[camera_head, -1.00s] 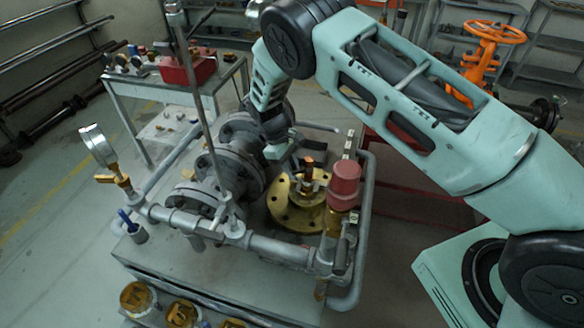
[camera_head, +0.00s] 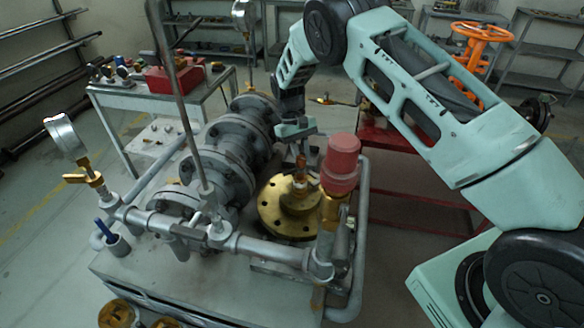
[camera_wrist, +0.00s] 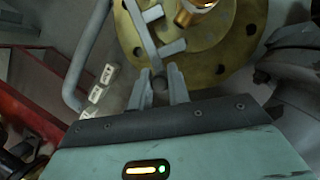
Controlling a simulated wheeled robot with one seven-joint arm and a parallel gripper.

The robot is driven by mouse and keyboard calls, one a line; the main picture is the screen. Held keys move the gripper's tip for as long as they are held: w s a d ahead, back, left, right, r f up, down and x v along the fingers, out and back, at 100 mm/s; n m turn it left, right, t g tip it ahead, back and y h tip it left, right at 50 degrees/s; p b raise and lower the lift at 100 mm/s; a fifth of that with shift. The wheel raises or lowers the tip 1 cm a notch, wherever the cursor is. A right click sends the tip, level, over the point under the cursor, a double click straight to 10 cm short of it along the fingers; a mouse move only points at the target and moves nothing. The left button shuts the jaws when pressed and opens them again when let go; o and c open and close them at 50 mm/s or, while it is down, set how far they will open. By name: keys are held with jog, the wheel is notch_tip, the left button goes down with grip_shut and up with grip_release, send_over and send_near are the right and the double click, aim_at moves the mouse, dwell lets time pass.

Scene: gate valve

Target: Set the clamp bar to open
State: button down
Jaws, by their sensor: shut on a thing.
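The clamp bar (camera_wrist: 144,32) is a grey bar with short side prongs, lying over the brass flange (camera_wrist: 216,48) beside the copper-coloured stem (camera_wrist: 194,10) in the wrist view. My gripper (camera_wrist: 160,87) is shut on the dark round end of the bar, one finger on each side. In the head view my gripper (camera_head: 301,140) is just behind the stem (camera_head: 301,172), above the far side of the brass flange (camera_head: 272,212). There the bar is too small and hidden to make out clearly.
A red-capped fitting (camera_head: 341,160) stands close to the right of the flange. Grey flanged pipe (camera_head: 229,160) lies to the left, with a tall thin rod (camera_head: 177,90) rising near it. A grey pipe rail (camera_head: 362,215) runs along the right edge.

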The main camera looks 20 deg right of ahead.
jog(key=d+m+y+b, duration=0.1)
jog(key=d+m, duration=0.1)
jog(key=d, duration=0.1)
jog(key=shift+w, duration=0.2)
jog(key=shift+s+d+m+y+b, duration=0.15)
jog(key=shift+d+m+y+b, duration=0.2)
jog(key=shift+d+m, duration=0.95)
jog(key=c, duration=1.3)
grip_release()
jog(key=b+v, duration=0.3)
jog(key=v, duration=1.4)
jog(key=shift+s+d+r, duration=0.1)
jog(key=shift+d+r, duration=0.05)
jog(key=shift+r, duration=0.15)
